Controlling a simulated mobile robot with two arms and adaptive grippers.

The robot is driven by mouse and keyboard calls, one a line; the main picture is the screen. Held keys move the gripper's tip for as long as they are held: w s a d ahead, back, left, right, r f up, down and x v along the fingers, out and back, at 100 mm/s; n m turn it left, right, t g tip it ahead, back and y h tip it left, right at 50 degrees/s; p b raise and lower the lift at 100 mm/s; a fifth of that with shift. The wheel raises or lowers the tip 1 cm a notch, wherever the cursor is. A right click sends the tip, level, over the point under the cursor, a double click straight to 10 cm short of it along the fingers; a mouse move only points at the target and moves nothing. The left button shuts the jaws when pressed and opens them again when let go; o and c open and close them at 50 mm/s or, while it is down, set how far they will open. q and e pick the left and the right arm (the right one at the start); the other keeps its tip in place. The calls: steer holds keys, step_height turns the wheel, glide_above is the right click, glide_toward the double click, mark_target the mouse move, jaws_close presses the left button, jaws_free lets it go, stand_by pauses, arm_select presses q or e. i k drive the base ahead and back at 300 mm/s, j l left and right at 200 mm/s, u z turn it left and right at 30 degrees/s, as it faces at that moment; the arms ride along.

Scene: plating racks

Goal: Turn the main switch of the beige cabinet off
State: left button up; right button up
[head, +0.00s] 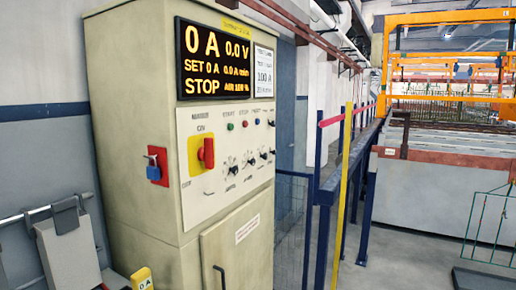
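The beige cabinet (150,110) stands left of the middle in the head view. Its main switch is a red rotary handle (208,152) on a yellow plate (194,155), at the left of the white control panel (222,196). The handle looks upright, towards a small label above it that seems to read ON. A label at the lower left of the switch is too small to read surely. The display (215,62) above reads 0 A, 0.0 V and STOP. Neither of my grippers shows, and nothing touches the switch.
A red and blue fitting (154,166) sticks out of the cabinet's left side. Small knobs and buttons sit right of the switch. The cabinet door has a dark handle (219,280). A blue railing (327,190) and a yellow post (342,190) stand to the right.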

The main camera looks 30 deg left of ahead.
mark_target(205, 154)
steer(key=i+u, duration=0.15)
steer(key=i, duration=0.3)
steer(key=i+l+u, duration=0.15)
steer(key=i, duration=0.3)
steer(key=i+l+u, duration=0.15)
steer(key=i, duration=0.25)
steer(key=i+l+u, duration=0.15)
steer(key=i, duration=0.3)
